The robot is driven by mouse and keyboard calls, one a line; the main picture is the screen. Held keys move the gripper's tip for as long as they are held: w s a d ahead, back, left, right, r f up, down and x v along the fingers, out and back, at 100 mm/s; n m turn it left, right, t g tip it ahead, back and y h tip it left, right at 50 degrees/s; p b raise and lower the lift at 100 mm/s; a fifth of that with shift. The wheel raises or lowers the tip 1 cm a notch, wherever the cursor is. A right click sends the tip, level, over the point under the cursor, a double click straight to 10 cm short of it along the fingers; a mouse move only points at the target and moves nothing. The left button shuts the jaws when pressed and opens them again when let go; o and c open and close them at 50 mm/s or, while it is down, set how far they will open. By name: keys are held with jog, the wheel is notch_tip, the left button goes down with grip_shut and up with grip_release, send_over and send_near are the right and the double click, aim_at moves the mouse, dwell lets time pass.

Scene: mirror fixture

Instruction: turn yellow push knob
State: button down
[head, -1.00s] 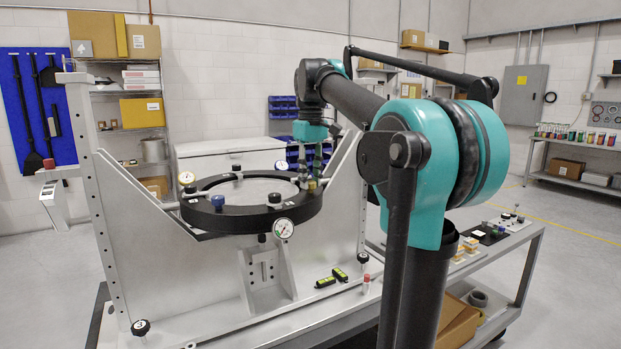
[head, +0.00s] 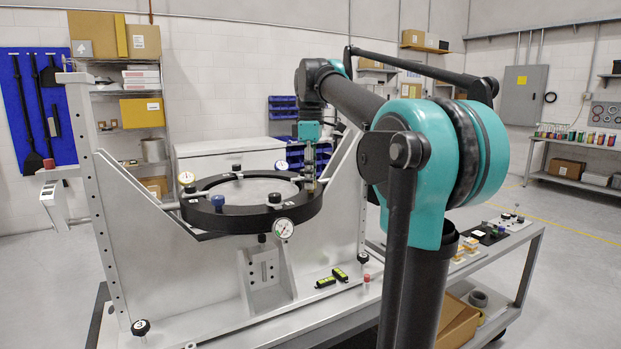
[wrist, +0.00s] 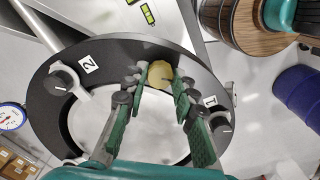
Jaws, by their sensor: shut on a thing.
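The yellow push knob (wrist: 161,74) sits on the black ring (wrist: 128,45) between the labels 1 and 2 in the wrist view. My gripper (wrist: 164,84) has its green-padded fingers on either side of the knob and is shut on it. In the head view my gripper (head: 310,183) points down at the right side of the ring (head: 240,222), and its fingers mostly hide the knob there. A blue knob (head: 217,202) stands on the ring's front left.
Black knobs (head: 274,197) and dial gauges (head: 283,229) surround the ring. Silver fixture plates (head: 130,220) rise on both sides. Yellow-black levels (head: 332,278) lie on the fixture base. A blue barrel (wrist: 300,92) shows in the wrist view.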

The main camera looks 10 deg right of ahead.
dwell(0.3)
jog(key=c, duration=1.2)
grip_release()
notch_tip(320, 180, up, 12)
jog(key=shift+d, duration=0.1)
